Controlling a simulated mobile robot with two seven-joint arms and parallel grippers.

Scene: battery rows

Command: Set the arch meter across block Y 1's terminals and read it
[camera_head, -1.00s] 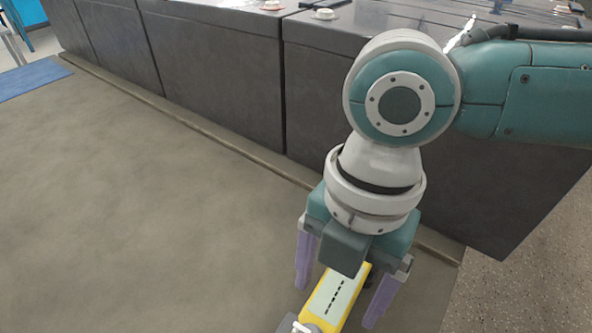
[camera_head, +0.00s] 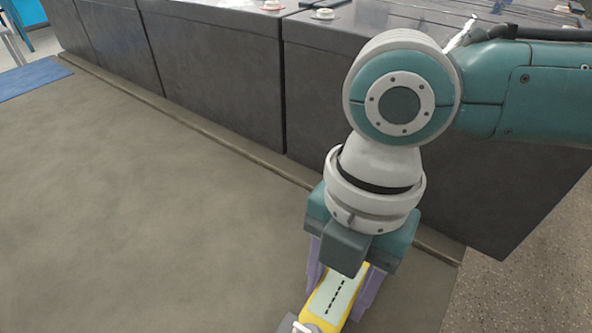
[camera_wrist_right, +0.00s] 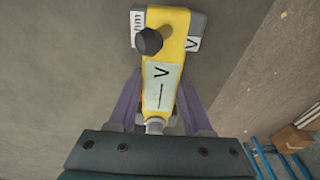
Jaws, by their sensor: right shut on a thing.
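The arch meter (camera_head: 330,300) is yellow with a pale display face showing a dashed line; its lower end is cut off by the frame edge in the head view. In the right wrist view the meter (camera_wrist_right: 165,60) shows its yellow body, a dark knob, and grey end pieces with lettering. My right gripper (camera_head: 340,290) points down with its purple fingers shut on the meter's sides; the fingers also show in the right wrist view (camera_wrist_right: 158,105). Dark grey battery blocks (camera_head: 215,75) stand in a row behind; I cannot tell which is Y 1. My left gripper is not in view.
Round pale terminals (camera_head: 323,14) sit on the block tops at the upper edge. A brown-grey mat (camera_head: 150,220) covers clear floor at the left. In the wrist view a cardboard box (camera_wrist_right: 292,138) sits by a blue frame at lower right.

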